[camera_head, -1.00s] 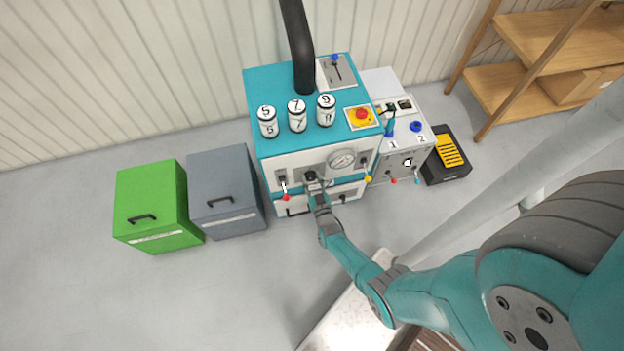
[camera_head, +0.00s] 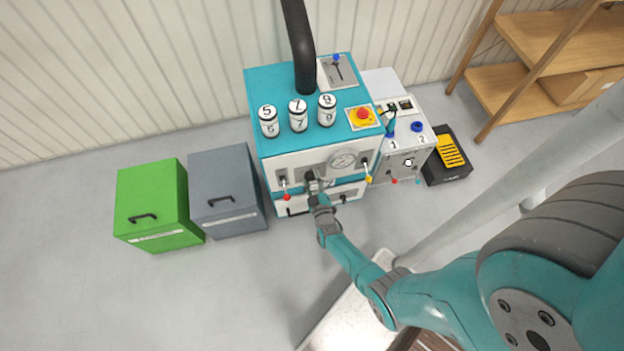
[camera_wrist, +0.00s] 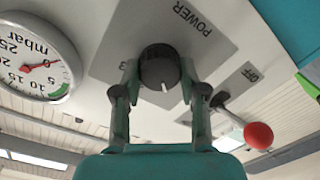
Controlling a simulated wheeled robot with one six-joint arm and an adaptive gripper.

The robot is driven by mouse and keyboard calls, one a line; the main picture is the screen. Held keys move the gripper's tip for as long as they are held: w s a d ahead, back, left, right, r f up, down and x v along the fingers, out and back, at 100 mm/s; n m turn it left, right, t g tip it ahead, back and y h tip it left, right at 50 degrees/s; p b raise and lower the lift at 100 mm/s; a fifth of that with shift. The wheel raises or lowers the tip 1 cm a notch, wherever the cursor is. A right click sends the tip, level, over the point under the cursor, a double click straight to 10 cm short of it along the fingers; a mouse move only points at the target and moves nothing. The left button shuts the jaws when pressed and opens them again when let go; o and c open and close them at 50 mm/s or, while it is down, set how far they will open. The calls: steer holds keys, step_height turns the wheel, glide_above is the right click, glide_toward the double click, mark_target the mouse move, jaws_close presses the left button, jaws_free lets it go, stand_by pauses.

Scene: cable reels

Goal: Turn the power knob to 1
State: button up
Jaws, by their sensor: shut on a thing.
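The power knob (camera_wrist: 160,66) is a round black knob on a grey plate under the printed word POWER, seen upside down in the wrist view. Its white mark points toward the bottom of that picture, slightly right. A 3 is printed left of it. My gripper (camera_wrist: 158,78) has one finger on each side of the knob and is shut on it. In the head view my gripper (camera_head: 314,187) is at the front of the teal and white machine (camera_head: 310,152) and hides the knob.
A red-tipped lever (camera_wrist: 258,134) sticks out close beside my gripper, near the OFF label. A pressure gauge (camera_wrist: 32,62) is on the other side. A yellow-tipped lever (camera_head: 369,179) is further right. Grey (camera_head: 226,205) and green (camera_head: 160,205) cabinets stand at left.

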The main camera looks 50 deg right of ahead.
stand_by(0.4)
steer(key=o, duration=1.1)
steer(key=shift+o, duration=0.2)
steer(key=shift+s, duration=0.1)
steer(key=v, duration=1.1)
steer(key=shift+s+a, duration=0.25)
steer(key=shift+s, duration=0.1)
